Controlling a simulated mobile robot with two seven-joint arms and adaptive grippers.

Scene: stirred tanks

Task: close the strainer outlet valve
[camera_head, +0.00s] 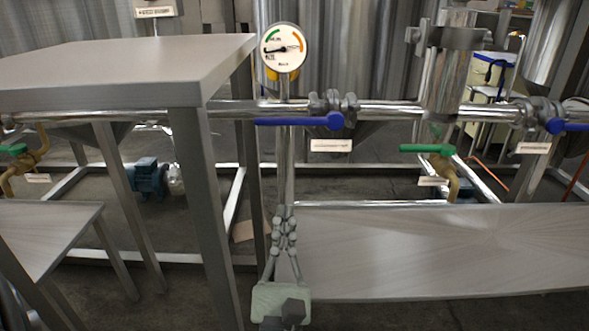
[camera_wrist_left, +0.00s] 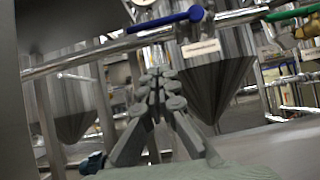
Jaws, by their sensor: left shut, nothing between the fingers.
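A valve with a blue lever (camera_head: 300,122) sits on the horizontal steel pipe in the middle of the head view. Its lever points left along the pipe, and a white label (camera_head: 331,145) hangs below. A second blue-lever valve (camera_head: 568,126) sits at the right edge, its lever pointing right along the pipe. The label text is too small to tell which is the strainer outlet. My left gripper (camera_head: 285,214) is shut and empty, below the middle blue lever and apart from it. In the left wrist view the gripper (camera_wrist_left: 160,74) points toward the pipe, under the blue lever (camera_wrist_left: 165,21).
A pressure gauge (camera_head: 283,48) stands above the pipe. Green-lever valves (camera_head: 428,149) hang lower at right and far left. A grey table (camera_head: 130,65) stands left of my gripper, and a low platform (camera_head: 420,250) lies to its right. The space between gripper and lever looks clear.

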